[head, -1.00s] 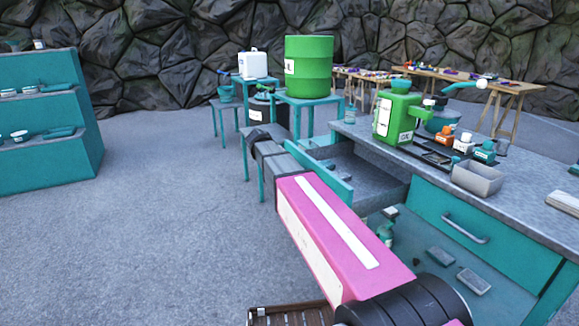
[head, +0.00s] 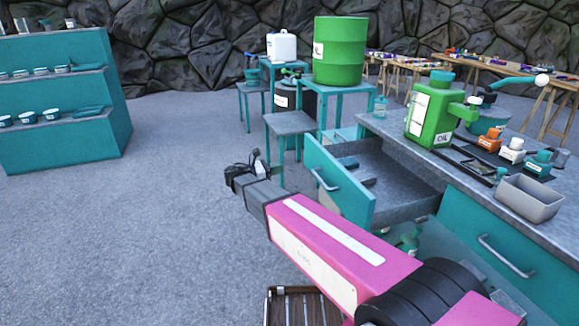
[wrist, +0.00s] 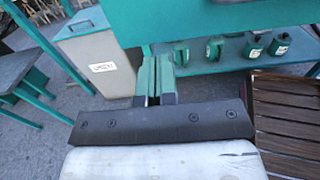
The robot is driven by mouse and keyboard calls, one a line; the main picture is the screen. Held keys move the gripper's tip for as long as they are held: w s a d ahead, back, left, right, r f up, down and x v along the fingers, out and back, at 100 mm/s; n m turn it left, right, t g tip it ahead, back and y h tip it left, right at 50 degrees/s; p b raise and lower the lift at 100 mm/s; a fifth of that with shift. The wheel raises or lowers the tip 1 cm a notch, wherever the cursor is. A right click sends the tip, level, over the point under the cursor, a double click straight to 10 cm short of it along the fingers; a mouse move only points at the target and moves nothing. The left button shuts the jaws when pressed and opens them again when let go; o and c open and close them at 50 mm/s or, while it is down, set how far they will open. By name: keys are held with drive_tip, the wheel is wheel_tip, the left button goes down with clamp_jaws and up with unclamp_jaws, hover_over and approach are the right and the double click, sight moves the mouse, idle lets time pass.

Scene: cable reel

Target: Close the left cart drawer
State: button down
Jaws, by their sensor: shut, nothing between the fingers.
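The left cart drawer (head: 340,185) is pulled out from the teal cart, and its inside shows from above. Its front carries a grey bar handle (head: 325,181) facing left.
The right drawer (head: 500,255) is flush with the cart. The worktop holds a green oil can (head: 430,115) and a grey bin (head: 530,197). Teal stools (head: 290,122) stand behind the open drawer. A slatted wooden crate (head: 300,305) is below my arm. Floor at left is clear.

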sight(312, 162)
drive_tip(key=x, duration=1.2)
drive_tip(key=shift+w+d, duration=0.1)
drive_tip(key=shift+d, duration=0.25)
drive_tip(key=shift+d, duration=0.1)
drive_tip(key=x, duration=2.9)
drive_tip(key=shift+w+d+f, duration=0.15)
drive_tip(key=shift+d, duration=0.2)
